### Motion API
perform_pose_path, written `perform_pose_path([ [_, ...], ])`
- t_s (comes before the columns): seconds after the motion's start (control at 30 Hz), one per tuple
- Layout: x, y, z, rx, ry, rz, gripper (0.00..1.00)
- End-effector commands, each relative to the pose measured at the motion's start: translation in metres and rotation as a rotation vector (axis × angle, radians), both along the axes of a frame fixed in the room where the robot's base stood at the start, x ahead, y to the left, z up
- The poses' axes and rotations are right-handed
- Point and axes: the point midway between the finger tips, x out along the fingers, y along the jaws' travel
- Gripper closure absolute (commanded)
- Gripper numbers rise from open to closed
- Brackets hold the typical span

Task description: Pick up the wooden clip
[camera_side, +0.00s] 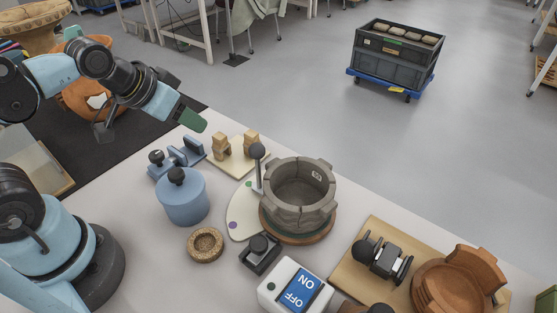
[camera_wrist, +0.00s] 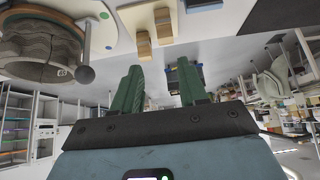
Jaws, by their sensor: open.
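Two small wooden clips stand upright on a cream board (camera_side: 238,160): the left clip (camera_side: 221,147) and the right clip (camera_side: 251,142). In the wrist view two wooden clips show at top centre, one (camera_wrist: 163,24) and the other (camera_wrist: 143,46), hanging from the board because the picture looks upside down. My gripper (camera_side: 192,119) is above and left of the board in the side view, apart from the clips. Its green fingers also show in the wrist view (camera_wrist: 160,88), spread open with nothing between them. I cannot tell which clip the task names.
A grey ribbed vessel (camera_side: 301,190) stands on a round base right of the board, beside a ball-topped post (camera_side: 257,152). A blue jar (camera_side: 181,196) and blue rack (camera_side: 178,157) are to the left. A cork ring (camera_side: 205,244) and ON/OFF switch (camera_side: 296,287) are nearer.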

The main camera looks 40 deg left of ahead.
Motion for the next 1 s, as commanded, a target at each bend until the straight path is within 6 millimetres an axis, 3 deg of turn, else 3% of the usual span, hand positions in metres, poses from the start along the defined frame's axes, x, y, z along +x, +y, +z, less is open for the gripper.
perform_pose_path([
  [0.03,0.000,0.000,0.000,0.000,0.000,0.000,0.57],
  [0.17,0.000,0.000,0.000,0.000,0.000,0.000,0.40],
  [0.57,0.006,-0.002,0.006,-0.003,0.031,-0.001,0.40],
  [1.0,0.069,-0.018,0.031,-0.013,0.333,-0.006,0.40],
])
